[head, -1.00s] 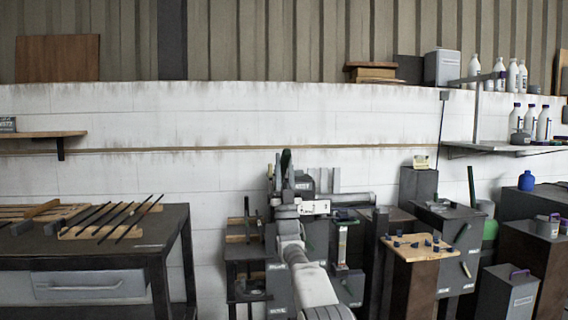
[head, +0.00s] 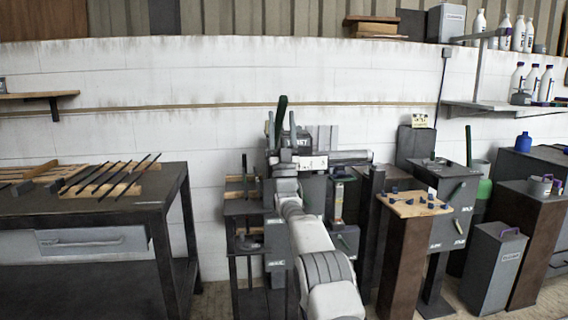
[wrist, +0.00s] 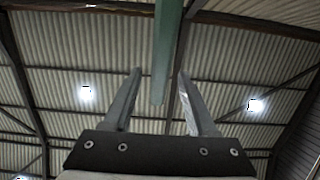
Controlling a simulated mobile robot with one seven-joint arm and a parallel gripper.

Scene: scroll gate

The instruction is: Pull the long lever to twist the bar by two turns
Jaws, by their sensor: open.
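A long green lever (head: 280,118) stands nearly upright at the middle of the head view, above the end of my arm. In the wrist view a green bar-shaped part (wrist: 166,50), which looks like this lever, comes down from the top edge. Its rounded end lies in the gap between my fingers in the picture, with room on both sides. My gripper (wrist: 157,85) is open, points upward and holds nothing. My arm hides the lever's lower part in the head view. A dark horizontal cylinder (head: 350,157) lies right of my wrist; I cannot tell if it is the bar.
A dark table (head: 125,210) with several thin rods on wooden racks stands at the left. A wooden-topped stand (head: 413,204) with small blue pieces is right of my arm. Several grey pedestals and boxes crowd the right. A white wall (head: 200,75) is behind.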

